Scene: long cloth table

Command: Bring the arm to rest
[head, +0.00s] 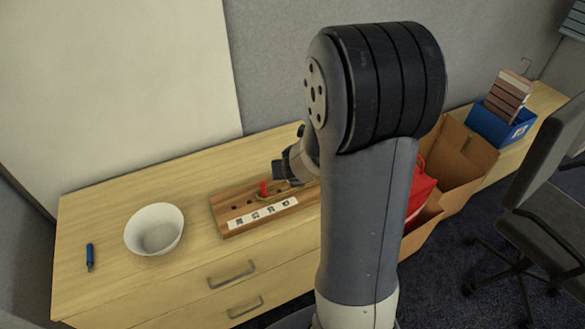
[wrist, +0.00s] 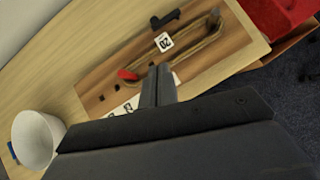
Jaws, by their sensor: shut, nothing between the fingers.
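My gripper (wrist: 158,72) is shut and empty in the wrist view, with its fingers together over the wooden board (wrist: 95,92). In the head view my arm stands in the middle of the picture, and its wrist end is above the board (head: 222,205), partly hidden behind the arm link. A red-tipped, looped brown item (wrist: 190,62) lies on the board by the fingers, and I cannot tell whether they touch it. The board has dark holes and white labels (head: 262,213).
A white bowl (head: 155,229) and a blue-handled tool (head: 90,257) are on the table's left part. At right are a cardboard box (head: 462,150) with a red item (head: 420,190), a blue bin (head: 488,124) and a chair (head: 548,200). A wall stands behind the table.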

